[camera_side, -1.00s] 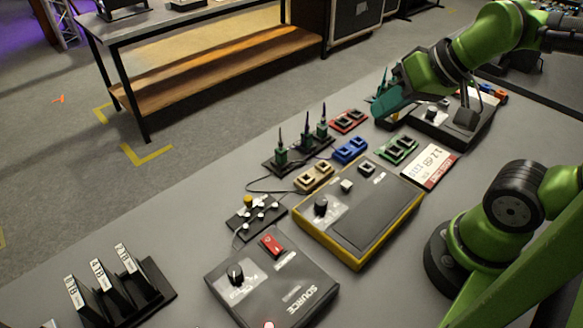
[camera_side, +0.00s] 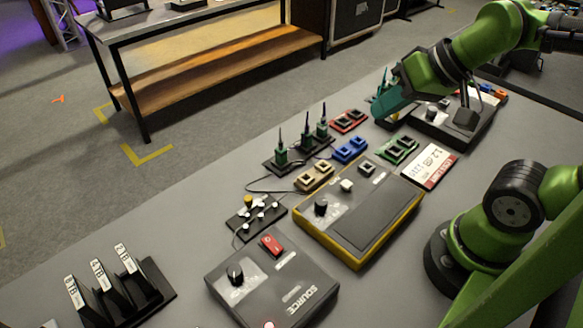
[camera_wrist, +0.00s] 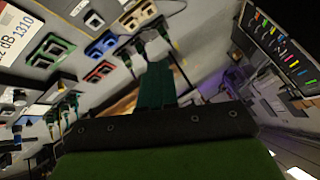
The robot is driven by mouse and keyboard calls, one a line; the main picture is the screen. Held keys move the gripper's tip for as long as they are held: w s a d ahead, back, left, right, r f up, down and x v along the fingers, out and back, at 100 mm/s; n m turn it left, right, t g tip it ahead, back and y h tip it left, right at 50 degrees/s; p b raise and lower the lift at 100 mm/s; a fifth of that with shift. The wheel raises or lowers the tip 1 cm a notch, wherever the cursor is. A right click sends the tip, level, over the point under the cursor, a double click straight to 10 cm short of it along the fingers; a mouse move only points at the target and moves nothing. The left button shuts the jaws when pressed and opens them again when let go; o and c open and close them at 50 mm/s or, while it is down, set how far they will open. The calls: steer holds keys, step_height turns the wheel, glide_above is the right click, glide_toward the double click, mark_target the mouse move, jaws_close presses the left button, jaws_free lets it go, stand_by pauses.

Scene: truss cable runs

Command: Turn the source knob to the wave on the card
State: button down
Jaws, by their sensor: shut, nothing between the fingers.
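The source box (camera_side: 290,290) is a dark grey box marked SOURCE at the bottom centre of the side view. Its black knob (camera_side: 235,273) has a pale pointer, too small to read against the dial marks. The card (camera_side: 430,163) is white with a red edge and lies beside the yellow-sided box. In the wrist view the card (camera_wrist: 22,35) shows "dB" and "1310" in part. My gripper (camera_side: 381,112) is shut and empty, with teal fingers, above the far right of the table, far from the knob. Its fingers (camera_wrist: 156,82) also show in the wrist view. The source box is not recognisable there.
The yellow-sided box (camera_side: 370,215) stands between the source box and the card. Coloured adapters (camera_side: 350,150), upright green-tipped connectors (camera_side: 307,138) and a cable lie behind it. A black rack of labelled slabs (camera_side: 115,285) stands at lower left. The table's left middle is bare.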

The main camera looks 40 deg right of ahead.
mark_target(234, 270)
steer(key=c, duration=1.5)
jaws_free()
steer(key=shift+a+f, duration=0.2)
steer(key=shift+f, duration=0.05)
steer(key=o, duration=0.6)
steer(key=w+a+n+g, duration=0.1)
steer(key=w+a, duration=0.1)
steer(key=w+a+f+g, duration=0.1)
steer(key=w+a, duration=0.1)
steer(key=shift+a+f+n+g, duration=0.1)
steer(key=shift+a+n+g, duration=0.05)
steer(key=shift+n+g, duration=0.2)
steer(key=shift+w+a+f+g+h, duration=0.5)
steer(key=shift+w+a+g, duration=1.6)
steer(key=shift+a, duration=4.05)
steer(key=shift+w+a+f+g, duration=0.85)
steer(key=shift+w+a+g, duration=1.25)
steer(key=shift+a, duration=4)
steer(key=shift+g, duration=0.25)
steer(key=x, duration=1.6)
steer(key=shift+s+f, duration=0.25)
steer(key=shift+s, duration=0.15)
steer(key=shift+c, duration=0.3)
jaws_close()
